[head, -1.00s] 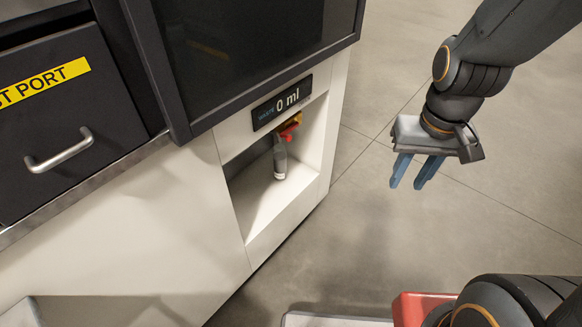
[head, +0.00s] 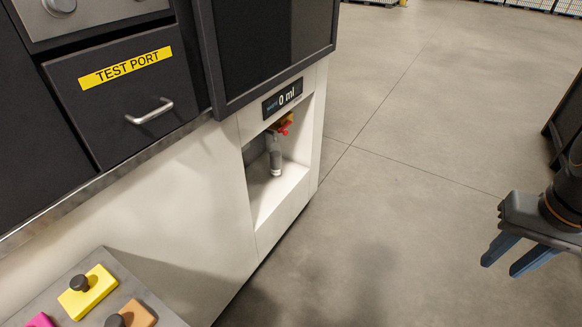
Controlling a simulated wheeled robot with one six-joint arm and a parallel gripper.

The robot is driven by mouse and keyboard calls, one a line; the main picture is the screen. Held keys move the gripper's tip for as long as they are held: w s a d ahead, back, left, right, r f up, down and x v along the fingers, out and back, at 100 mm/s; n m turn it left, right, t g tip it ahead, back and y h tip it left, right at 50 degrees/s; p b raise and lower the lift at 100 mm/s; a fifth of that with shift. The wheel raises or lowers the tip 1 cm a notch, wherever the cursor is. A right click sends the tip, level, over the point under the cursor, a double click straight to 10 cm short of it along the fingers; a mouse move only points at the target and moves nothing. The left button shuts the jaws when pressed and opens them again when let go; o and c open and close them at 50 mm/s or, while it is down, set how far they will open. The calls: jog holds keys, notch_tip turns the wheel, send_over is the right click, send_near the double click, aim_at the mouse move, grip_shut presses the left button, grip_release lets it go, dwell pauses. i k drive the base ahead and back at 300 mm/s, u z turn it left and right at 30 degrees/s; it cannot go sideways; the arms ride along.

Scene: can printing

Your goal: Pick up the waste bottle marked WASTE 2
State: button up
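A small grey bottle (head: 275,156) stands upright in the white recess (head: 290,188) low in the machine, under a red and yellow valve (head: 284,125). I cannot read any WASTE 2 marking on it. A display (head: 283,98) above the recess reads "0 ml"; the small word before it is too blurred to be sure of. My gripper (head: 517,260) is at the right edge, well away from the recess. Its two blue fingers are apart, with nothing between them. Part of my arm is cut off by the picture edge.
A drawer marked TEST PORT (head: 122,105) with a metal handle (head: 150,111) is at the left. A grey surface (head: 150,300) at the lower left bears yellow, orange and pink blocks. The floor (head: 400,200) right of the machine is clear. A dark object (head: 566,115) stands at the right edge.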

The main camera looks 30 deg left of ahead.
aim_at(275, 152)
jog(key=z, duration=0.3)
jog(key=i, duration=2.65)
jog(key=u, duration=1.1)
jog(key=i, duration=0.85)
jog(key=u, duration=1.35)
jog(key=i, duration=0.4)
jog(key=u, duration=0.25)
